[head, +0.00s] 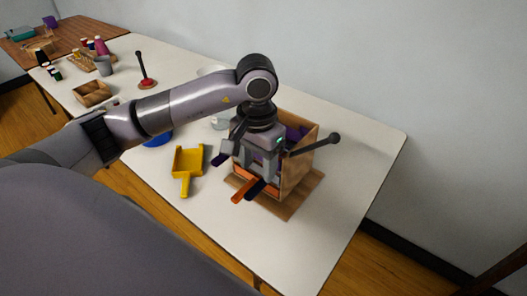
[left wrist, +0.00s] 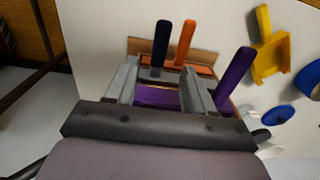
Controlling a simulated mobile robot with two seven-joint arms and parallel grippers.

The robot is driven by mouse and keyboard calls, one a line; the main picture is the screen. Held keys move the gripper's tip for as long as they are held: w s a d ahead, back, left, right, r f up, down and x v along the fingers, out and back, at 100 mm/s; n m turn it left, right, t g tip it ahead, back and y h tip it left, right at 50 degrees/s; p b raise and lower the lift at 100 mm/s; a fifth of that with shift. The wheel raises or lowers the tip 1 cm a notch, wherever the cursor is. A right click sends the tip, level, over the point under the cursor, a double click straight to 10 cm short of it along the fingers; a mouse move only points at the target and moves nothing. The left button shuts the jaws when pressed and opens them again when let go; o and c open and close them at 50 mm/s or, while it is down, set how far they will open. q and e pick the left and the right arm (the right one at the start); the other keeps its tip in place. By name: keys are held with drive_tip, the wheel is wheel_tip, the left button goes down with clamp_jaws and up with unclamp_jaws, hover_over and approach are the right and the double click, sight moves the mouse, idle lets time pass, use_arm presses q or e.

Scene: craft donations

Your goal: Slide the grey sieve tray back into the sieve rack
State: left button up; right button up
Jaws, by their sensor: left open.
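The wooden sieve rack (head: 296,178) stands on the white table, on a brown base board. My left gripper (head: 257,166) is over the rack's front and hides much of it. Its grey fingers are apart in the left wrist view (left wrist: 160,92), with a purple surface (left wrist: 158,97) behind the gap. I cannot make out a grey sieve tray in either view. My right gripper is not in view.
A yellow scoop (head: 187,167) lies left of the rack, with a blue round item (head: 158,139) behind it. A black-knobbed rod (head: 318,145) juts right from the rack area. A wooden box (head: 92,93) and cups stand farther left. The table right of the rack is clear.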

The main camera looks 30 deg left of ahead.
sight(257, 186)
use_arm(q)
wheel_tip(257, 186, down, 5)
drive_tip(key=shift+s+r, duration=0.1)
drive_tip(key=shift+f+p, duration=0.3)
drive_tip(key=shift+f, duration=0.25)
clamp_jaws()
drive_tip(key=shift+r, duration=0.1)
drive_tip(key=shift+r, duration=0.1)
drive_tip(key=shift+s, duration=0.1)
